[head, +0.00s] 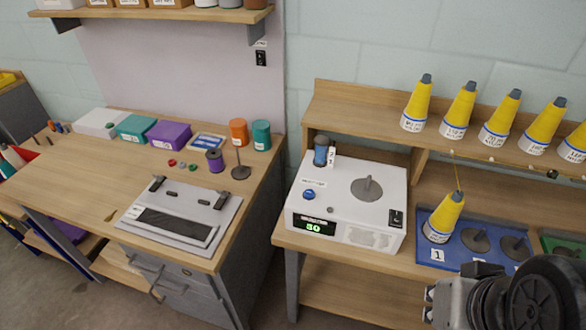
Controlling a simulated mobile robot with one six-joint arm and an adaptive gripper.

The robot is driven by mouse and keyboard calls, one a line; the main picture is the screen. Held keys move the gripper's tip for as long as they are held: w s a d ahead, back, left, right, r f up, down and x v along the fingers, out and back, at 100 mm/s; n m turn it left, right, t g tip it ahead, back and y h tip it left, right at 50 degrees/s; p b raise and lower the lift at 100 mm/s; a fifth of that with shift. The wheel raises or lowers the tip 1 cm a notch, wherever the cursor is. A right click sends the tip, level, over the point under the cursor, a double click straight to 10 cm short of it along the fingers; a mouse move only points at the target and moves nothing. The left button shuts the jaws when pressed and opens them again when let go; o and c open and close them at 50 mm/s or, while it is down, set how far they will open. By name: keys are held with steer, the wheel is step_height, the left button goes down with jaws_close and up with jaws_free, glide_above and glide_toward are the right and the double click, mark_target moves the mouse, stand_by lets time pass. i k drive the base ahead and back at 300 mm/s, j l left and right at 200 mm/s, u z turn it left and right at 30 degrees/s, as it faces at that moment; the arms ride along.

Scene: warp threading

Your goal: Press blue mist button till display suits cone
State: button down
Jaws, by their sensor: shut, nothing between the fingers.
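The white machine (372,208) stands on the right bench. A round blue button (308,195) is at the left of its top, clear of my gripper. The green display (312,226) on its front reads 30 or 80; the first digit is unclear. A bare spindle on a grey disc (366,188) is on its top. A yellow cone (444,217) with a blue band stands tilted on the blue tray (431,252), by the 1 label; its own label is too small to read. My gripper (430,304), at bottom right, is shut and empty, below the tray and away from the machine.
Several yellow cones (458,111) stand on the raised shelf behind. A blue bottle (320,150) with a white card is at the machine's back left. A black switch (396,218) is at its right front. The left bench holds a grey frame (180,222) and boxes.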

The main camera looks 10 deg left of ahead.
mark_target(309, 193)
steer(key=j+z, duration=0.35)
steer(key=j, duration=0.75)
steer(key=k+j+z, duration=0.1)
steer(key=j+z, duration=0.2)
steer(key=j, duration=0.75)
